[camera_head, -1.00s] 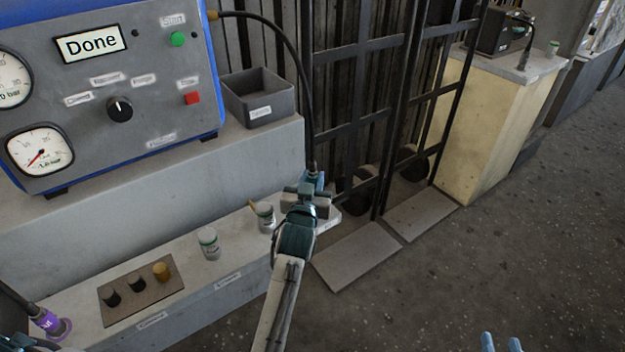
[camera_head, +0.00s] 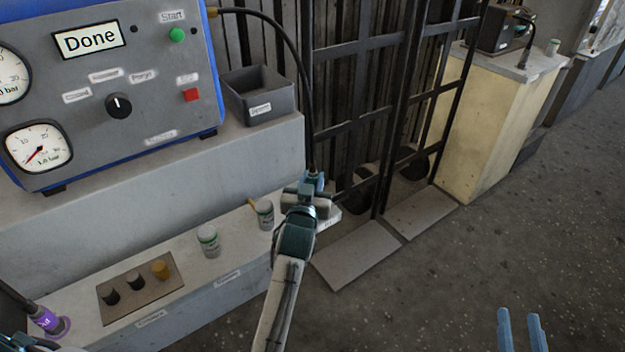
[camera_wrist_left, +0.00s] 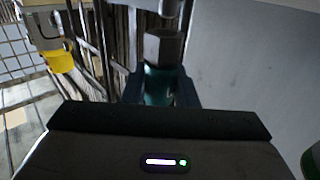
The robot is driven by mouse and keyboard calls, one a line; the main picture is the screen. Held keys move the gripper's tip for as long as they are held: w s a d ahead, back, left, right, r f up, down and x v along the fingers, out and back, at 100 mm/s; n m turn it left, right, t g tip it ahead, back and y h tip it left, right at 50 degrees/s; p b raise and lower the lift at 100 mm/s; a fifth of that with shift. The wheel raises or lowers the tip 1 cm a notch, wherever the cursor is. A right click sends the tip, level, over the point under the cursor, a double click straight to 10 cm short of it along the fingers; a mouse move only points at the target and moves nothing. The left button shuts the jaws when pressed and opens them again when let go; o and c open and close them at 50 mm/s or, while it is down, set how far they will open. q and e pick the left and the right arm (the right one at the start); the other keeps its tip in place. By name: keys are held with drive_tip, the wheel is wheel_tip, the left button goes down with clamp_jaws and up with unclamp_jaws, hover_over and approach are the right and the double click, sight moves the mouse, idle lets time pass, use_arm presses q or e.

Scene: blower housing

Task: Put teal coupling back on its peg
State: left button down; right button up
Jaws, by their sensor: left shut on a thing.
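My left gripper (camera_head: 314,186) is shut on the teal coupling, at the right end of the low ledge (camera_head: 165,262). The teal coupling (camera_wrist_left: 158,86) shows between the fingers in the left wrist view, with a grey metal part (camera_wrist_left: 163,46) in line beyond it. A black hose (camera_head: 302,75) runs from the machine down to the held coupling. The peg cannot be made out; the gripper and arm cover that end of the ledge. I cannot tell whether the coupling touches it. My right gripper (camera_head: 521,325) is at the bottom right, with its two blue fingers apart and empty.
A purple coupling (camera_head: 46,319) stands at the ledge's left end, beside a plate (camera_head: 143,303) with black and orange caps. Two small jars (camera_head: 208,240) (camera_head: 265,215) stand near my left arm. The panel display (camera_head: 90,40) reads "Done". Dark bars (camera_head: 400,90) stand behind the gripper.

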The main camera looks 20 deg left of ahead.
use_arm(q)
drive_tip(key=shift+f+b, duration=1.05)
drive_tip(key=shift+f, duration=0.45)
drive_tip(key=c, duration=1.1)
unclamp_jaws()
drive_tip(key=shift+o, duration=0.2)
drive_tip(key=shift+s, duration=0.15)
